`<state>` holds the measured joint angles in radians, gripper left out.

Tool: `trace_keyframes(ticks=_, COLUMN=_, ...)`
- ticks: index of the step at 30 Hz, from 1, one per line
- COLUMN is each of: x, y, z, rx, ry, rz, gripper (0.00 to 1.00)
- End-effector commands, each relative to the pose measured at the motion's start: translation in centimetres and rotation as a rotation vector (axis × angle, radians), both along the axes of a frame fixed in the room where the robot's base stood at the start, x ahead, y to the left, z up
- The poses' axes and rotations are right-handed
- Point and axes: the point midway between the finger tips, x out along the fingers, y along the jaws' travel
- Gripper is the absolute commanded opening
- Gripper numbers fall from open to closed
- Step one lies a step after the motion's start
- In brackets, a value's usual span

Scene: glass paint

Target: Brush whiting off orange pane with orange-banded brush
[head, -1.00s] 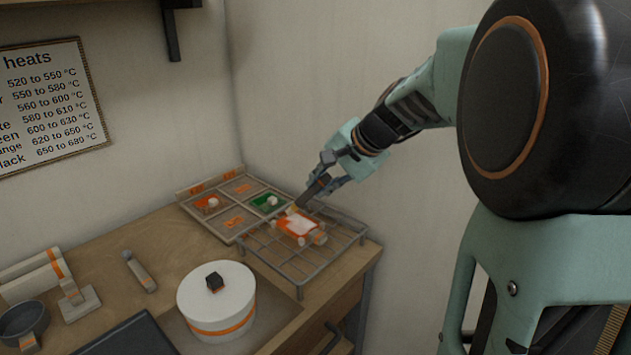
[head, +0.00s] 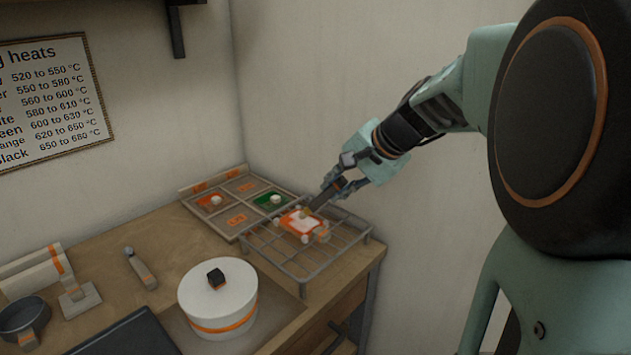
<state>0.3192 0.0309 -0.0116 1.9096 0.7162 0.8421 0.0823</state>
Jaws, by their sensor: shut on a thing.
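The orange pane (head: 301,225) lies on the wire rack, with a white patch of whiting over its middle and orange showing around the edges. My gripper (head: 334,188) is above the rack, shut on a dark-handled brush (head: 322,197). The brush slants down to the left, and its tip is at the pane's upper part. I cannot tell whether the bristles touch the whiting. The brush's band is hidden or too small to make out.
The wire rack (head: 297,268) stands at the counter's right end by the wall. Behind it is a compartment tray (head: 215,226) with orange pieces and a green pane (head: 272,202). A white lidded pot (head: 216,300) stands in front; a stamp-like tool (head: 78,298) and dark pan (head: 24,320) are at left.

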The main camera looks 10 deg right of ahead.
Motion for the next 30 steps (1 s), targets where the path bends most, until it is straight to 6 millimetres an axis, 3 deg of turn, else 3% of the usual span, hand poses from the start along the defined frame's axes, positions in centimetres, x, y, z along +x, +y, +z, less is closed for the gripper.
trace_keyframes(ticks=17, x=-2.7, y=-1.9, z=-0.1, rx=0.000, ry=0.004, rz=0.000, gripper=0.00)
trace_keyframes(ticks=30, x=-0.6, y=-0.4, z=0.2, rx=0.000, ry=0.003, rz=0.004, gripper=0.00)
